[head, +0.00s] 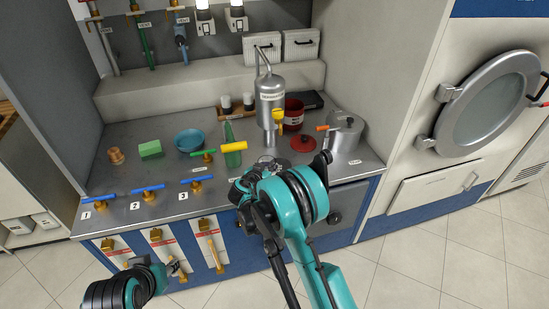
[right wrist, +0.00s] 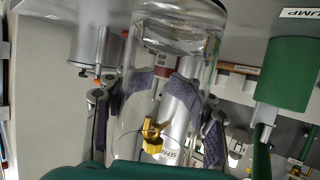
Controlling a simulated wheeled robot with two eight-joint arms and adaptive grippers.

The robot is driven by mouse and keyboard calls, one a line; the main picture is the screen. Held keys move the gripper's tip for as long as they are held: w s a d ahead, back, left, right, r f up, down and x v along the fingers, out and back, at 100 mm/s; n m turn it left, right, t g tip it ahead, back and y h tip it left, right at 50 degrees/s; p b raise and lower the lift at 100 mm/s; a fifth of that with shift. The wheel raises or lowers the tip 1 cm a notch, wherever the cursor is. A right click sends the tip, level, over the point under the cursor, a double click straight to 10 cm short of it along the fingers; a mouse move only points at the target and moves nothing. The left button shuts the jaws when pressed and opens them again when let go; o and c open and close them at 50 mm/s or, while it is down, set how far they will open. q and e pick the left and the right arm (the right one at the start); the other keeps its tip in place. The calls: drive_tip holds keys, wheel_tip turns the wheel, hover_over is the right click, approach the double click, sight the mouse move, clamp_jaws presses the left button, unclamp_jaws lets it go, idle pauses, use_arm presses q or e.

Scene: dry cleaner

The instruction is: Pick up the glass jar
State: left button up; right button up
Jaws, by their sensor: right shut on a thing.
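The clear glass jar (right wrist: 176,42) fills the middle of the right wrist view. My right gripper (right wrist: 166,112) is shut on it, with grey pads on both sides of the glass. In the head view my right gripper (head: 262,172) is over the front of the metal counter, and my own arm hides most of the jar. I cannot tell whether the jar touches the counter. My left gripper (head: 174,268) is low at the left, in front of the blue cabinet and away from the jar; its jaws are too small to read.
A steel separator (head: 269,97) with a yellow valve stands behind the right gripper. A red pot (head: 293,115), a red lid (head: 303,144) and a steel tank (head: 345,132) are to its right. A green block (head: 150,149) and a blue bowl (head: 188,139) are at left, behind valve handles.

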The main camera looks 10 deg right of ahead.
drive_tip(key=shift+s+a+p, duration=0.2)
drive_tip(key=shift+s+a, duration=0.5)
drive_tip(key=shift+s, duration=0.2)
drive_tip(key=shift+s+a+p, duration=0.15)
drive_tip(key=shift+s+a, duration=0.5)
drive_tip(key=shift+s, duration=0.25)
drive_tip(key=shift+r, duration=0.1)
idle(0.9)
